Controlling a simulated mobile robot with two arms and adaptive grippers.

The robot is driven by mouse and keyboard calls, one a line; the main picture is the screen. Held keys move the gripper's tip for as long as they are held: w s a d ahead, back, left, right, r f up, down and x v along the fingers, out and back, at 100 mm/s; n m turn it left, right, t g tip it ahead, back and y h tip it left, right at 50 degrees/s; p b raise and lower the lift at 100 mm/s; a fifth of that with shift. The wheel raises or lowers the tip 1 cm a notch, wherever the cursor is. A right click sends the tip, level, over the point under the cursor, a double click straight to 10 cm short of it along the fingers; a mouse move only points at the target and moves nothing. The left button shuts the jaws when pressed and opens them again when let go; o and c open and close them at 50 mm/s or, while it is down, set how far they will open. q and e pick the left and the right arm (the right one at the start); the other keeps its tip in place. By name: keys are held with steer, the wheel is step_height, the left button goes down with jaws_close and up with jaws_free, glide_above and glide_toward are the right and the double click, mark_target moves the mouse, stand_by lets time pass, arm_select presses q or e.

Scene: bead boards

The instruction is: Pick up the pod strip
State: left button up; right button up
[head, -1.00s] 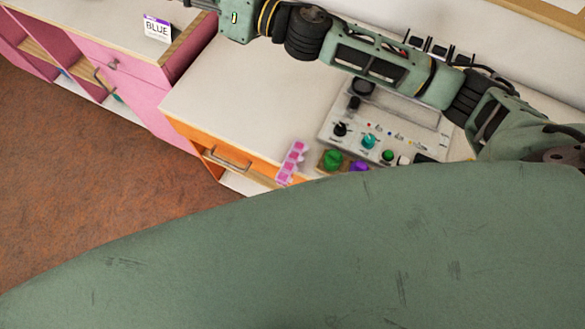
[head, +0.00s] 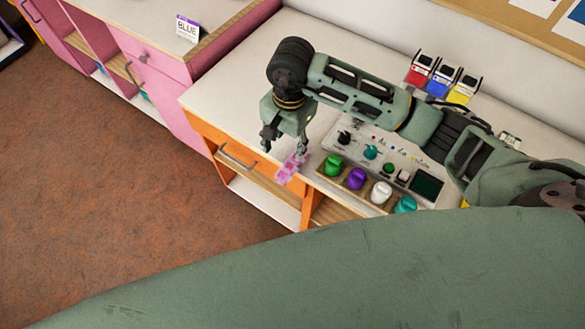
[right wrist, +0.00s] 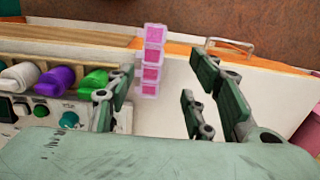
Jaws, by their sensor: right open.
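The pod strip (head: 290,168) is a pink, translucent row of several small square compartments. It lies at the front edge of the white counter, above the orange drawer, and seems to jut slightly over the edge. In the right wrist view the pod strip (right wrist: 152,62) shows between the spread fingers and beyond their tips. My right gripper (head: 285,149) points down just above and behind the strip, its fingers apart and empty. It also shows open in the right wrist view (right wrist: 165,82). My left gripper is not in view.
A grey control panel (head: 350,140) with knobs stands right of the strip. Red, blue and yellow bins (head: 438,82) stand at the back. The counter left of my gripper is clear.

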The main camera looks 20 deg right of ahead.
mark_target(293, 161)
steer(key=shift+d+f+h, duration=0.1)
steer(key=shift+d+h, duration=0.2)
steer(key=shift+d, duration=0.2)
steer(key=shift+f, duration=0.35)
steer(key=shift+w+d+f+p, duration=0.1)
steer(key=shift+f+p, duration=0.4)
steer(key=shift+f, duration=0.4)
steer(key=shift+f+p, duration=0.3)
steer(key=shift+f, duration=0.1)
steer(key=f, duration=0.1)
steer(key=f+p, duration=0.1)
steer(key=f, duration=0.1)
steer(key=shift+d+f+p, duration=0.2)
steer(key=shift+f+p, duration=0.05)
steer(key=shift+p, duration=0.05)
steer(key=shift+f, duration=0.45)
steer(key=c, duration=1.2)
